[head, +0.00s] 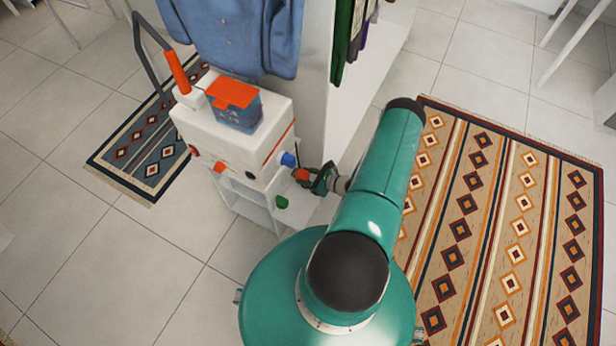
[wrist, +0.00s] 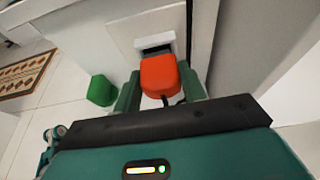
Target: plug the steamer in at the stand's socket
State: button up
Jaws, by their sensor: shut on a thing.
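The orange plug (wrist: 160,74) is between the green fingers of my gripper (wrist: 161,88) in the wrist view, with a dark cord running back from it. In the head view the orange plug (head: 301,174) shows at the tip of my gripper (head: 314,179), beside the stand (head: 247,203). The socket (wrist: 156,48), a dark opening in a white housing, lies just beyond the plug in the wrist view. The plug's front end is hidden, so I cannot tell whether it touches or enters the socket. The white steamer (head: 228,143) with an orange-lidded tank sits on the stand.
A green block-like part (wrist: 101,90) is left of my gripper; it also shows low on the stand (head: 281,202). A blue knob (head: 289,159) juts from the steamer near my gripper. Blue clothing (head: 240,35) hangs behind. A patterned rug (head: 500,220) lies at right.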

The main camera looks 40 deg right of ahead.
jog(key=shift+w+a, duration=0.3)
jog(key=shift+w, duration=0.5)
jog(key=o, duration=1.3)
jog(key=shift+c, duration=0.2)
jog(key=v, duration=1.3)
jog(key=shift+s+r, duration=0.15)
jog(key=shift+s, duration=0.2)
jog(key=shift+d, duration=0.15)
